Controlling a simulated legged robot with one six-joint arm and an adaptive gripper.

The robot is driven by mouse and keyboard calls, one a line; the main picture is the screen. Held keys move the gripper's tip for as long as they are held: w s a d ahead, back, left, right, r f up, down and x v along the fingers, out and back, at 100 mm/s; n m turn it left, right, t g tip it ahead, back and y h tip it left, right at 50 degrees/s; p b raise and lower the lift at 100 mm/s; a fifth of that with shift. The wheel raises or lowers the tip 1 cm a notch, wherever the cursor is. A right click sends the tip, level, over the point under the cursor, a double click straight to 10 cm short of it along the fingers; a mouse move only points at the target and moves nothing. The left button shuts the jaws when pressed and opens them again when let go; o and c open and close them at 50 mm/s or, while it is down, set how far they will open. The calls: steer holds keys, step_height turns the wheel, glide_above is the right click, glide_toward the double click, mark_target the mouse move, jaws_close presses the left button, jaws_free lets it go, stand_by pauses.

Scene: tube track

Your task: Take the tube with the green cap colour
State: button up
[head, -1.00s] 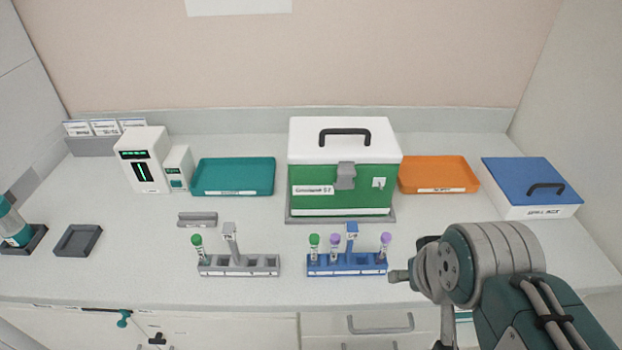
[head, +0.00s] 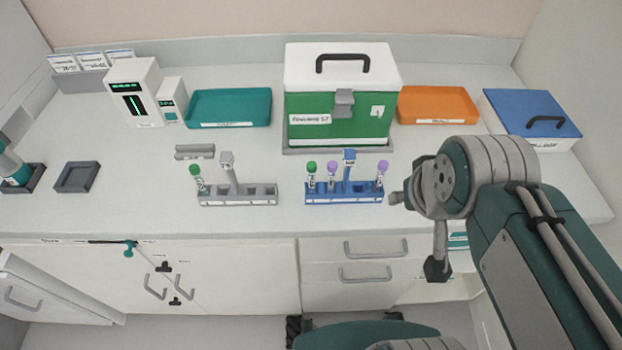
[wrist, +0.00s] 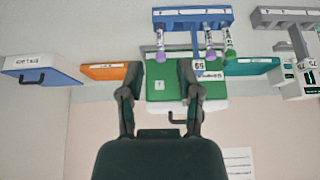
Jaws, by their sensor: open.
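One green-capped tube (head: 197,178) stands at the left end of the grey rack (head: 238,199). Another green-capped tube (head: 312,175) stands at the left end of the blue rack (head: 345,198), beside two purple-capped tubes (head: 332,174) (head: 382,173). The wrist view is upside down and shows the blue rack (wrist: 192,18), a green cap (wrist: 230,54) and two purple caps (wrist: 160,57) (wrist: 210,55). My gripper (wrist: 159,72) is open, its fingers apart with nothing held between them. It is apart from the racks.
Behind the racks stand a green box with a white lid (head: 340,110), a teal tray (head: 228,108) and an orange tray (head: 437,105). A blue-lidded box (head: 532,118) is at right, a white device (head: 133,92) at left. The counter between and in front of the racks is clear.

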steer(key=w+a+r+n+g, duration=0.2)
steer(key=w+a+g, duration=0.1)
steer(key=w+a, duration=0.4)
steer(key=n+g, duration=0.1)
steer(key=g, duration=0.2)
glide_above(311, 164)
step_height(311, 164, down, 3)
steer(key=shift+a+r, duration=0.15)
steer(key=shift+r, duration=0.05)
steer(key=f, duration=1)
steer(key=shift+d+f, duration=0.2)
steer(key=shift+f, duration=0.2)
jaws_close()
